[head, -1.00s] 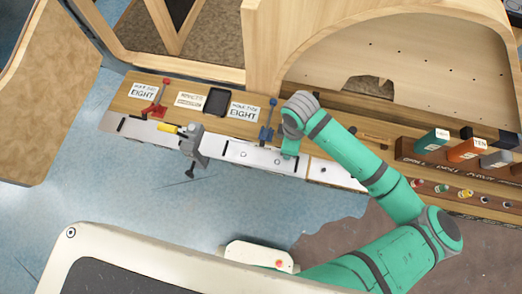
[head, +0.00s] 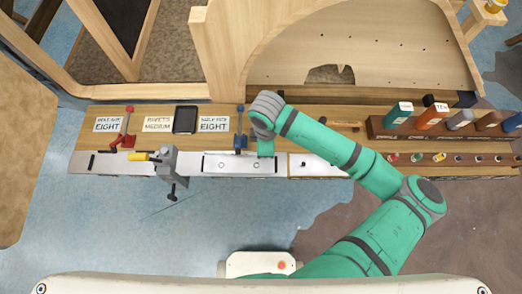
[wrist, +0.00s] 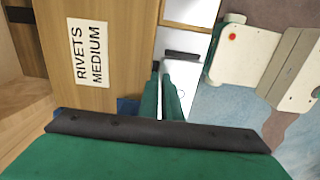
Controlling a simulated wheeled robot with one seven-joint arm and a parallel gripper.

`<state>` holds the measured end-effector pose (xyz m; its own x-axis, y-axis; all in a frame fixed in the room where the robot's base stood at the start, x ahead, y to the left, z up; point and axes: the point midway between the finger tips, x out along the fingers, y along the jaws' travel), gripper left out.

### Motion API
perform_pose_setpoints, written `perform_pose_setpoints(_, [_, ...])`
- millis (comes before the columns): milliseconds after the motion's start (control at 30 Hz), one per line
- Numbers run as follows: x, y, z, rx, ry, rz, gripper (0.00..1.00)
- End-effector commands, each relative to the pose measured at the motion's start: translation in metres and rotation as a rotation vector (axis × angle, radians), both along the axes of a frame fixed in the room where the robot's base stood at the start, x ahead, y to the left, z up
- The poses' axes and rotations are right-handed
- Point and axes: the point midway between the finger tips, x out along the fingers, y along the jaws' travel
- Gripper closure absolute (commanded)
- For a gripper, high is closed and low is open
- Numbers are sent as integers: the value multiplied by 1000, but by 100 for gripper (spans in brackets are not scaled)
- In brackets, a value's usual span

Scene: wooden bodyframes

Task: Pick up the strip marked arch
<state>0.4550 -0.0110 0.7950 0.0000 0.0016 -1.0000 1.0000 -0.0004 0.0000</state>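No marking that reads "arch" is legible in either view. Pale metal strips lie along the front of the bench; one (head: 215,166) has round holes and a dark slot. My gripper (head: 265,150) points down over this strip's right part, beside a blue clamp (head: 240,140). In the wrist view its two green fingers (wrist: 162,68) stand close together over the pale surface, near a dark slot (wrist: 186,55). Nothing is clearly seen between them, and a tight gap or closure cannot be told apart. My wrist housing hides part of the view.
A red clamp (head: 125,132) and a grey vise with a yellow handle (head: 168,160) stand on the left. A rack (head: 385,133) of coloured blocks stands right. A wooden arched frame (head: 225,60) rises behind.

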Motion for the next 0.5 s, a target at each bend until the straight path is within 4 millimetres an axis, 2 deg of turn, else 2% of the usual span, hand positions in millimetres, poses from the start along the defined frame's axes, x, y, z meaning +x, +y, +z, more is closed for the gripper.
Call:
perform_pose_setpoints(167, [1, 0, 25, -1, -3, 2, 100])
perform_pose_setpoints(500, [0, -60, 25, -3, 0, -5, 100])
